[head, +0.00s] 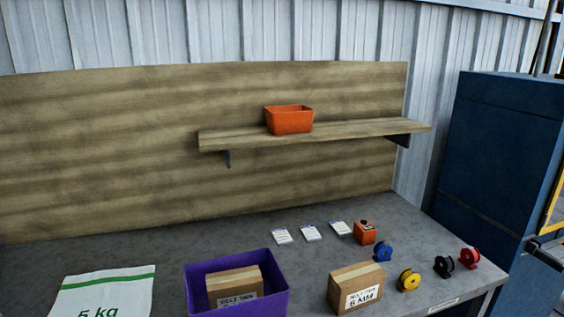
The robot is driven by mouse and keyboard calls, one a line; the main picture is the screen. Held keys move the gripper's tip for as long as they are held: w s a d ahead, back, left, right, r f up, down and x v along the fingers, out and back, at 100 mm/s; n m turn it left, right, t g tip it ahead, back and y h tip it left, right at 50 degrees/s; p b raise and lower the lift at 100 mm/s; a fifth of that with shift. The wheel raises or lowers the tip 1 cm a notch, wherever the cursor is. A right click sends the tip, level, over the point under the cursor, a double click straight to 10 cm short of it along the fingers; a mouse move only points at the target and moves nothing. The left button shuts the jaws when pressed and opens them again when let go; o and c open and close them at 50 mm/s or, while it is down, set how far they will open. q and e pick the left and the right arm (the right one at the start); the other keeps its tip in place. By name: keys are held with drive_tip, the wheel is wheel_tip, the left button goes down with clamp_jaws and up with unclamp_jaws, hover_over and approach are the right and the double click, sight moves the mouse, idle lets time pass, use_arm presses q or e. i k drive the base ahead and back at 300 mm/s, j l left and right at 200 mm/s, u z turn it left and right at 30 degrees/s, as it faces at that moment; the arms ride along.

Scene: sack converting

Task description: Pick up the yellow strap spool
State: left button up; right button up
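The yellow strap spool (409,280) stands on the grey bench at the right, just right of a cardboard box (356,287). A blue spool (383,251) is behind it to the left. A black spool (444,266) and a red spool (469,258) are to its right, nearer the bench's right edge. The yellow spool looks unobstructed from here. Neither of my grippers is in the head view.
A purple bin (237,284) holds another cardboard box. A white sack (103,293) lies at the left. An orange device (364,232) and several white cards (311,233) are behind. A shelf (350,130) holds an orange bin (289,120). A blue cabinet (500,150) stands right.

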sight(409, 278)
drive_tip(key=i+l, duration=0.15)
drive_tip(key=l, duration=0.25)
drive_tip(key=i+l, duration=0.15)
drive_tip(key=l, duration=0.25)
drive_tip(key=i+l, duration=0.15)
drive_tip(key=l, duration=0.2)
drive_tip(key=i+l, duration=0.15)
drive_tip(key=l, duration=0.25)
drive_tip(key=i+l, duration=0.15)
drive_tip(key=l, duration=0.25)
drive_tip(key=i+l, duration=0.15)
drive_tip(key=l, duration=0.25)
drive_tip(key=i+l, duration=0.1)
drive_tip(key=l, duration=0.25)
